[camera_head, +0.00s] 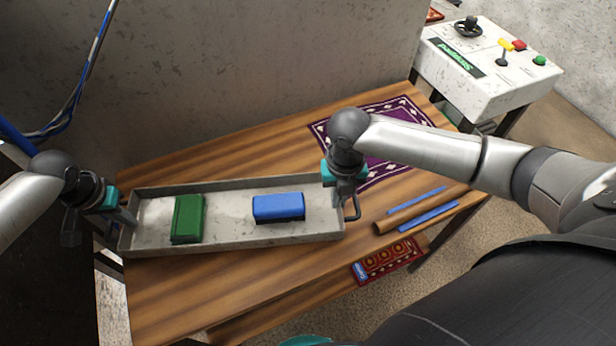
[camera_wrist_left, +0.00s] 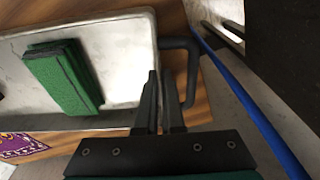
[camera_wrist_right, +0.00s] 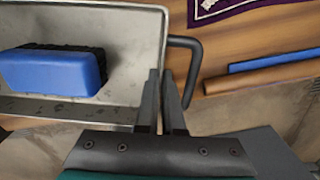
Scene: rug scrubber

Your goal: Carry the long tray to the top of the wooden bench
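The long tray (camera_head: 230,245) is shallow and grey-white, with a dark handle at each end. It lies level over the wooden bench top (camera_head: 180,290); I cannot tell whether it rests on the wood or hangs slightly above. A green block (camera_head: 188,219) and a blue brush-like block (camera_head: 279,207) lie in it. My left gripper (camera_wrist_left: 158,75) is at the left end, its close-set fingers straddling the end wall beside the handle (camera_wrist_left: 192,72). My right gripper (camera_wrist_right: 162,72) is likewise at the right end wall, beside that handle (camera_wrist_right: 195,60). The fingertips' contact is partly hidden.
A purple patterned rug (camera_head: 390,160) lies on the bench behind my right arm. A wooden rod and blue strips (camera_head: 428,218) lie at its right front. A red rug (camera_head: 388,262) is lower in front. A control box (camera_head: 490,70) stands at the back right. A wall borders the back.

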